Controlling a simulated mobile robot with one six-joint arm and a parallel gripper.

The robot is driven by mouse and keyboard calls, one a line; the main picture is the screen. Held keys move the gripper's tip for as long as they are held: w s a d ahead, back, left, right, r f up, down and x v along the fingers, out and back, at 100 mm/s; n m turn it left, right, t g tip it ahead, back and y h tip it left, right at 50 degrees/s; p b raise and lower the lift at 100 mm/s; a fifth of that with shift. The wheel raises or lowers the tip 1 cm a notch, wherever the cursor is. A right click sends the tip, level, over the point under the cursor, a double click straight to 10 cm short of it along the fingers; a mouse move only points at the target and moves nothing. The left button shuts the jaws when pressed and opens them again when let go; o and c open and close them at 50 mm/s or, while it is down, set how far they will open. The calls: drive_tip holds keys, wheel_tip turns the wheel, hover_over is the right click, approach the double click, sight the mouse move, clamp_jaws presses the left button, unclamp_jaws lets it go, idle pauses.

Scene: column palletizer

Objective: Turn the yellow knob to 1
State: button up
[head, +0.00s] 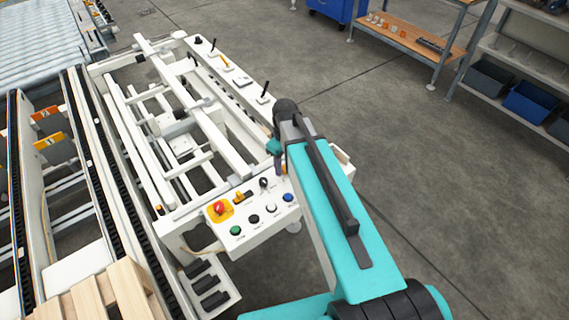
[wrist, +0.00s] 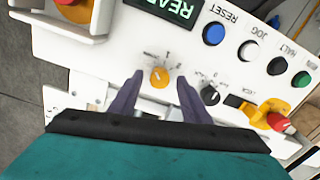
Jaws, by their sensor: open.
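The yellow knob (wrist: 159,76) is on the white control panel (wrist: 110,50) in the wrist view, with small printed marks beside it. One mark reads 1. Its exact pointer direction is too small to tell. My gripper (wrist: 160,79) is open, with one purple finger on each side of the knob. I see a gap on both sides, and cannot tell how far the tips are above the panel. In the head view my gripper is at the panel's right end, and the yellow knob is hidden or too small to make out.
A black knob (wrist: 210,95) sits close to the right finger in the wrist view. A green display (wrist: 167,8), a blue button (wrist: 214,34) and a red-and-yellow lock switch (wrist: 268,116) are nearby. A red emergency stop (head: 219,208) shows in the head view. Open floor lies right.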

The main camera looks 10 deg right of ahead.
drive_tip(key=shift+c, duration=0.3)
drive_tip(key=c, duration=1)
drive_tip(key=shift+m, duration=0.3)
drive_tip(key=m+b, duration=0.1)
drive_tip(key=m, duration=0.3)
drive_tip(key=shift+m+b, duration=0.35)
drive_tip(key=shift+m, duration=1.75)
drive_tip(key=o, duration=1.1)
drive_tip(key=shift+c, duration=0.2)
